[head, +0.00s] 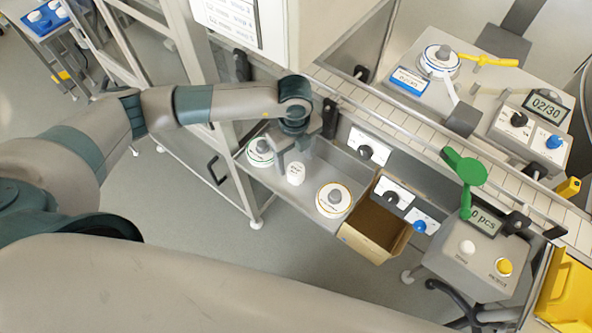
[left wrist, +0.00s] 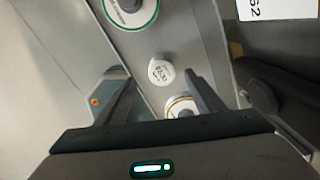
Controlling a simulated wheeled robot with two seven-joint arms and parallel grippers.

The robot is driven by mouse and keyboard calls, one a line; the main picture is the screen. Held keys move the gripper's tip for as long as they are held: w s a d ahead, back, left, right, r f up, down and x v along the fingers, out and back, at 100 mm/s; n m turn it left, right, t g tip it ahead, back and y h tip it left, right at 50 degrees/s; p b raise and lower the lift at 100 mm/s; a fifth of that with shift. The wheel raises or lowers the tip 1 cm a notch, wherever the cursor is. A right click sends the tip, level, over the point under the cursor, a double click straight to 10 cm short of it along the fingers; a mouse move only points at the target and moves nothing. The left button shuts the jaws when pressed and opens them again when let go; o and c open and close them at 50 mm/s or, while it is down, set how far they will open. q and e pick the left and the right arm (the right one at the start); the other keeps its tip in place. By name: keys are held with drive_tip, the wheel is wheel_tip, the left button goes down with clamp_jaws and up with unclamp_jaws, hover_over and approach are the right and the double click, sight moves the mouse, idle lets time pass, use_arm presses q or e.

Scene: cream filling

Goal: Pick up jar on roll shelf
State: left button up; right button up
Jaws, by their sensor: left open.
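A small white jar (head: 296,173) with dark print on its top stands upright on the grey metal shelf (head: 312,185). My left gripper (head: 284,163) points down over the shelf, just to the left of the jar in the head view. In the left wrist view, the jar (left wrist: 161,72) shows between the tips of the open left fingers (left wrist: 158,82). The frames do not show whether the fingers are level with the jar or above it. Nothing is in the fingers' grip. My right gripper is not in view.
A green-ringed round container (head: 261,152) and an orange-ringed one (head: 334,199) stand on the shelf either side of the jar. An open cardboard box (head: 375,232) sits at the shelf's right end. Control panels (head: 368,147) and a tiled conveyor (head: 415,130) run behind.

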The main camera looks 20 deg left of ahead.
sight(296, 169)
use_arm(q)
drive_tip(key=shift+f, duration=1.05)
drive_tip(key=shift+f+p, duration=0.5)
drive_tip(key=shift+p, duration=0.2)
wheel_tip(296, 169, down, 3)
drive_tip(key=shift+d+f+p, duration=0.1)
drive_tip(key=shift+p, duration=0.5)
drive_tip(key=shift+f, duration=0.5)
drive_tip(key=shift+w, duration=0.1)
drive_tip(key=c, duration=1.2)
